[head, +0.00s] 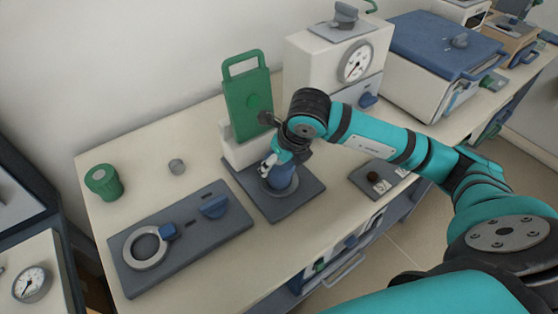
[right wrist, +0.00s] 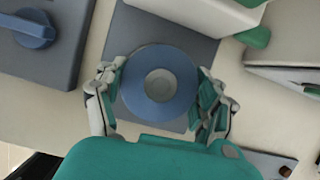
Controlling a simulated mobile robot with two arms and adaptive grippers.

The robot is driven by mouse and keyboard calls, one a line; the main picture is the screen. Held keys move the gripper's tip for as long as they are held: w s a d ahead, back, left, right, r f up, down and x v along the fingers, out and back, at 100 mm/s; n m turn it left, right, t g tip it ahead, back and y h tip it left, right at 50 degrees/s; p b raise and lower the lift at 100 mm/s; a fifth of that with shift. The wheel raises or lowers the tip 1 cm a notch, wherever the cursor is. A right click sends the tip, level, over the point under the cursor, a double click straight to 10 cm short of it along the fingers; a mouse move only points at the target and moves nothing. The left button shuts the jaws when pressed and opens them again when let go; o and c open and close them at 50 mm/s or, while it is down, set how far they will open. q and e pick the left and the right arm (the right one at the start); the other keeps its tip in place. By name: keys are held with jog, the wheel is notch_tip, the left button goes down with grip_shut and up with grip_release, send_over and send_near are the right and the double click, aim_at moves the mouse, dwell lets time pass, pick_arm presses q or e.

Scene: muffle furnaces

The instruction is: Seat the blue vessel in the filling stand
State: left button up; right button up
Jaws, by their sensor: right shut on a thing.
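The blue vessel (head: 281,177) is upright at a round grey seat on a dark base plate (head: 296,205). Behind it stand a white block (head: 243,152) and a green handled panel (head: 248,103). In the right wrist view the vessel (right wrist: 159,85) shows from above as a blue disc with a grey round centre. My right gripper (head: 276,162) is shut on the vessel, one finger on each side in the right wrist view (right wrist: 160,100). Whether the vessel's bottom touches the seat is hard to tell. My left gripper is out of view.
Left of the vessel lies a dark plate (head: 213,236) with a pale ring (head: 146,248) and blue knobs. A gauge box (head: 318,62) and blue-lidded furnace (head: 440,45) stand to the right.

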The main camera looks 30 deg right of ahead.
jog(key=shift+r, duration=0.15)
jog(key=o, duration=1.7)
jog(key=v, duration=1.2)
